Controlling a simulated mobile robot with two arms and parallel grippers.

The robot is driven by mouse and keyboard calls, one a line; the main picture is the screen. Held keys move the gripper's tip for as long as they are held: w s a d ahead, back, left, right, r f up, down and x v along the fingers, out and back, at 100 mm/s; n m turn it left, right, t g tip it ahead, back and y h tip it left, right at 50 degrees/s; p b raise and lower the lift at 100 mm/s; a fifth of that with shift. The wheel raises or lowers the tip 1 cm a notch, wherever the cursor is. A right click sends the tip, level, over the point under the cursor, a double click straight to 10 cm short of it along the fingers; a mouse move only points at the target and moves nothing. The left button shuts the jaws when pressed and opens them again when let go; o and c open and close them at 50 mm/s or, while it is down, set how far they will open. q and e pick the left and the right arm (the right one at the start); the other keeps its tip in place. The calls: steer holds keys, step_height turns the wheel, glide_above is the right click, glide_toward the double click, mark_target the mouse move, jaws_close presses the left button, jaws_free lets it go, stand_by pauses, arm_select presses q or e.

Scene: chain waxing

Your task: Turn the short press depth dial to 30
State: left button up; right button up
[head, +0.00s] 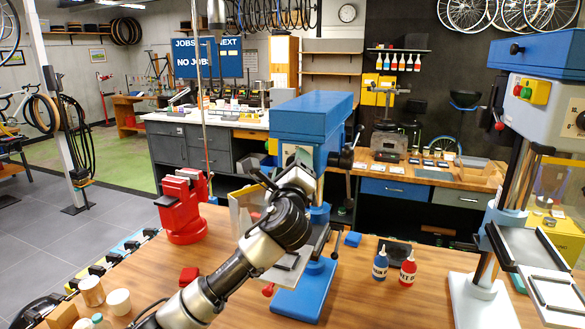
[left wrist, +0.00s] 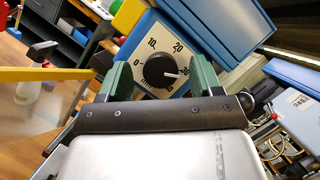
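The short press (head: 312,118) is blue and stands on the wooden bench in the middle of the head view. Its depth dial, a black knob (left wrist: 158,70) on a white scale plate (left wrist: 150,32), shows in the left wrist view. The light pointer points right, close to a number that looks like 30 and is partly covered. My left gripper (left wrist: 162,80) has its green fingers on both sides of the knob, with a gap showing on each side. In the head view my left gripper (head: 268,168) is at the press head and hides most of the dial. My right gripper is not seen.
A taller press (head: 545,85) with its own dial stands at the right. A red vise (head: 183,205) stands left of my arm. A blue bottle (head: 380,264) and a red bottle (head: 408,268) stand on the bench right of the short press.

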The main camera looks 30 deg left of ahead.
arm_select(q)
steer(key=b+v, duration=0.4)
steer(key=v, duration=0.6)
steer(key=shift+s+d, duration=0.15)
steer(key=shift+s, duration=0.2)
steer(key=shift+f, duration=0.15)
